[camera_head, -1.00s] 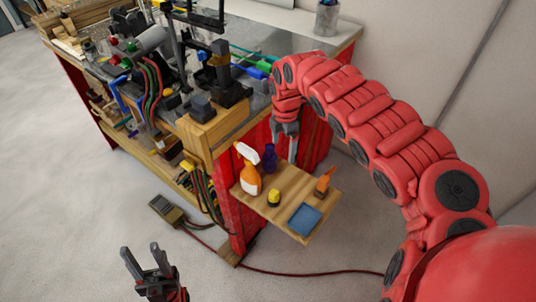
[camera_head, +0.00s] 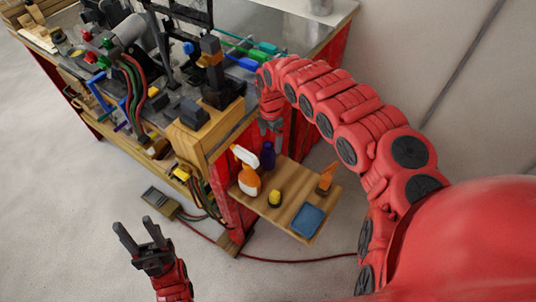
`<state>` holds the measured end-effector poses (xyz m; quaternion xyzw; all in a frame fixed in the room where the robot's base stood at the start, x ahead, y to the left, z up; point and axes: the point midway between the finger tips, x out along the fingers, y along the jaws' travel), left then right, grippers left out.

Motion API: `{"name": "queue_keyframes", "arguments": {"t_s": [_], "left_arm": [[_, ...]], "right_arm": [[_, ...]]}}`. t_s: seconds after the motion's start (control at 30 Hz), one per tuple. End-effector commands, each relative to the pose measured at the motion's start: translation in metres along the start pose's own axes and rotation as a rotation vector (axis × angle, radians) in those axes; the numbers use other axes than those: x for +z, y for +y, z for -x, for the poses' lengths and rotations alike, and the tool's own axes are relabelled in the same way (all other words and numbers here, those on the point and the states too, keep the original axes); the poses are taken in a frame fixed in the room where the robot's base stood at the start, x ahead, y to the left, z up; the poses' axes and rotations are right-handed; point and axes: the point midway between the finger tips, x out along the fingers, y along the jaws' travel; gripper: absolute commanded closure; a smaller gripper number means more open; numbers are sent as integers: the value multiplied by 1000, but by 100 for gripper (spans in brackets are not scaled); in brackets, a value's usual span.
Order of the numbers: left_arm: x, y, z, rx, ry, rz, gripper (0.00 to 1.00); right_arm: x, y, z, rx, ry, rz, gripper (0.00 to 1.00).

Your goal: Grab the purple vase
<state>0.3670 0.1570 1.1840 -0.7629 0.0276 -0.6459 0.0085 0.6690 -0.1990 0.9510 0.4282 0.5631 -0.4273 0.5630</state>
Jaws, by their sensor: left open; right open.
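The purple vase (camera_head: 268,156) stands upright on a small wooden side shelf (camera_head: 292,210), at its back edge, just right of and behind a white and orange spray bottle (camera_head: 249,178). My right gripper (camera_head: 271,127) is open just above the vase, pointing down, with no visible hold on it. Its fingers are small in this view, and whether they touch the vase I cannot tell. My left gripper (camera_head: 137,238) is open and empty over the floor at the lower left, well away from the shelf.
The shelf also holds a small yellow item (camera_head: 275,197), a blue sponge-like block (camera_head: 307,220) and an orange tool (camera_head: 327,178). The cluttered workbench (camera_head: 325,35) stands behind and to the left. A grey box (camera_head: 161,203) with a red cable lies on the floor.

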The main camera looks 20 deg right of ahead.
Motion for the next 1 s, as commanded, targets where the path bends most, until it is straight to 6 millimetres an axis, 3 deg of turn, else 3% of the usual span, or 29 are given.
{"name": "queue_keyframes", "arguments": {"t_s": [0.13, 0.53, 0.77, 1.0], "left_arm": [[-1, 0, -7, 0, 0, 0, 50], [-3, -1, -16, 0, 0, 0, 50], [-4, -1, -24, 0, 0, 0, 50], [-3, -1, -18, 0, 0, 0, 50]], "right_arm": [[-2, 0, -22, -2, 5, 0, 0], [-4, 2, -43, 0, 2, 0, 0], [-8, 4, -67, 0, 1, -1, 0], [-6, 4, -87, 0, -1, -2, 0]]}}
